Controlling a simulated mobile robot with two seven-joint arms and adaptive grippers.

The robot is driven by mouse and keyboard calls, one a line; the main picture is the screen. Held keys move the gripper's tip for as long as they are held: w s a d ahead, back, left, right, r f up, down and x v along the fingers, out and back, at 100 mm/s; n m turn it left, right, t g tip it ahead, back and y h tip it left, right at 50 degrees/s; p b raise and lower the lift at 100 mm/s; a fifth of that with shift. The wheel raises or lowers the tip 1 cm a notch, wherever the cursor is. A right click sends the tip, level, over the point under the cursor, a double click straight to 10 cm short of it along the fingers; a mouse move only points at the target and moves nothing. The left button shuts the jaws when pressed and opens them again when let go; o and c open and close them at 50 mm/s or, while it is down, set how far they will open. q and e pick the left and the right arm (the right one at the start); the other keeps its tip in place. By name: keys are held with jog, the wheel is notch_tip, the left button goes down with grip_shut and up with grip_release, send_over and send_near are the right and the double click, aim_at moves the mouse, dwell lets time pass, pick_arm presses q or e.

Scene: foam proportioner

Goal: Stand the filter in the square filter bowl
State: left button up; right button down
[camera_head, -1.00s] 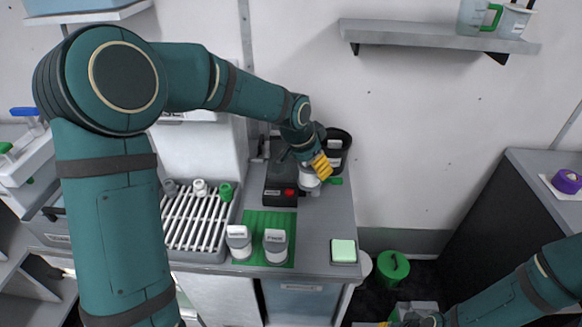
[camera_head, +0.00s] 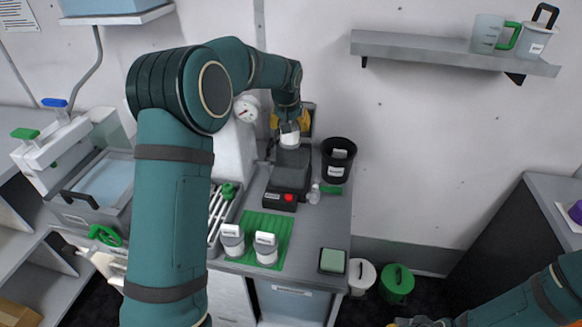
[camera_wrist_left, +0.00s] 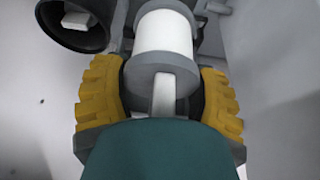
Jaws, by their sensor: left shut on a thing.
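My left gripper (camera_head: 289,123) is above the back of the bench, partly hidden by its own wrist. In the left wrist view its yellow fingers (camera_wrist_left: 160,85) are shut on a white cylinder with grey ends (camera_wrist_left: 165,35), which looks like the filter. In the head view the white part of the filter (camera_head: 289,140) shows just above a dark grey square block (camera_head: 292,157) on a black unit with a red button (camera_head: 287,186). I take the block for the square filter bowl, but its opening is not visible. I cannot tell whether they touch. My right gripper (camera_head: 408,322) barely shows at the bottom edge.
A black round bin (camera_head: 337,160) stands right of the unit. Two grey-and-white bottles (camera_head: 249,243) stand on a green mat (camera_head: 281,228). A pale green pad (camera_head: 332,261) lies at the front right corner of the bench.

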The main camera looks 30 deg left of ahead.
pick_arm(q)
notch_tip(320, 180, down, 9)
jog(key=shift+f+b, duration=0.1)
jog(key=shift+b, duration=0.45)
jog(key=shift+f+b, duration=0.45)
jog(key=shift+f, duration=0.15)
jog(key=o, duration=1.2)
jog(key=shift+r, duration=0.1)
